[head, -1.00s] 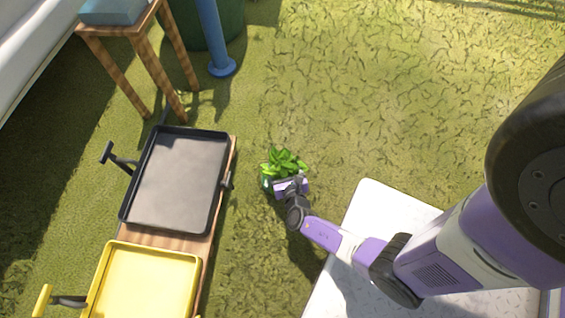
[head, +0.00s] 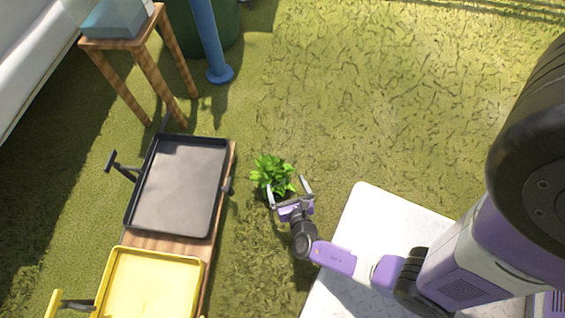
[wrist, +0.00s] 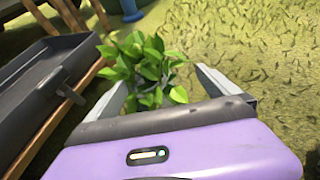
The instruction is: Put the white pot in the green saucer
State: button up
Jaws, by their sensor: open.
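A leafy green plant (head: 272,174) is left of centre in the head view, to the right of the black tray. In the wrist view its leaves (wrist: 148,62) fill the space between and beyond my fingers. Its pot is hidden under the leaves, so I cannot tell its colour or what it stands on. My gripper (head: 287,183) is open, with its fingers spread at the near side of the plant. I cannot tell whether they touch it. I make out no white pot and no green saucer in either view.
A black tray (head: 180,187) and a yellow tray (head: 150,285) lie on a low wooden stand at the left. A wooden stool (head: 135,42) and a blue post (head: 207,40) stand behind. A white speckled surface (head: 375,220) is at the lower right. The grass beyond the plant is clear.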

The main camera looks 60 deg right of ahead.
jog(key=shift+p+v, duration=0.4)
jog(key=shift+v, duration=1.4)
jog(key=shift+f, duration=0.1)
